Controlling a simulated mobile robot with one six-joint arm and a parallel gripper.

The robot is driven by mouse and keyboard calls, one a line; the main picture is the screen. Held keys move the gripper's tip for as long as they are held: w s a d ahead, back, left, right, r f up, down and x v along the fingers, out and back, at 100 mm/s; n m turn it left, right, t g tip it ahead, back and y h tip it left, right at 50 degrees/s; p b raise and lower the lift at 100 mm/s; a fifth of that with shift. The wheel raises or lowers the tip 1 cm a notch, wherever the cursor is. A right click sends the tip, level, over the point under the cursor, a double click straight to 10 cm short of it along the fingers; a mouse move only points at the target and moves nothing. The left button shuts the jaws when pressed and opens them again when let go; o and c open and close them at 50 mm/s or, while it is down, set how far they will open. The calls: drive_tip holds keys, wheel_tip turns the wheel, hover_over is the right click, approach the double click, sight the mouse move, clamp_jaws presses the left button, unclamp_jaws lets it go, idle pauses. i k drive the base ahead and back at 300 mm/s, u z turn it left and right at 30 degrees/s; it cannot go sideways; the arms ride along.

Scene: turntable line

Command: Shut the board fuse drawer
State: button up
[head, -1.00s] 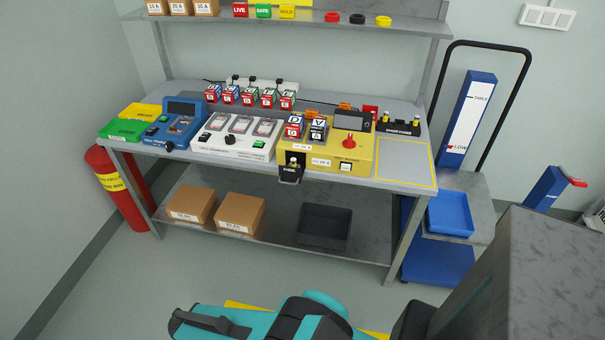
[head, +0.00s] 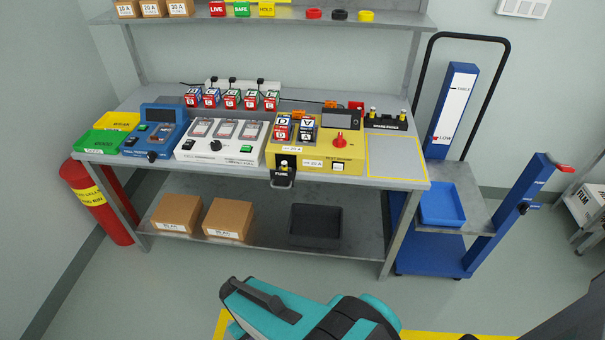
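The board fuse drawer (head: 282,181) is a small black drawer marked FUSE, low on the left of the front of the yellow test board (head: 352,152). It sticks out past the board's front and over the bench edge, so it stands open. A small light-coloured part, perhaps a fuse, shows at its top. Part of my teal and black arm shows at the bottom of the head view, well short of the bench. My gripper's fingers cannot be made out in this view. Nothing of mine touches the drawer.
The bench (head: 220,170) also holds a white unit (head: 195,155), a blue unit (head: 160,138) and green and yellow trays at left. The floor before the bench is clear.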

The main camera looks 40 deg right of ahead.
sight(279, 176)
drive_tip(key=z, duration=0.95)
drive_tip(key=k, duration=1)
drive_tip(key=i, duration=0.75)
drive_tip(key=z, duration=0.05)
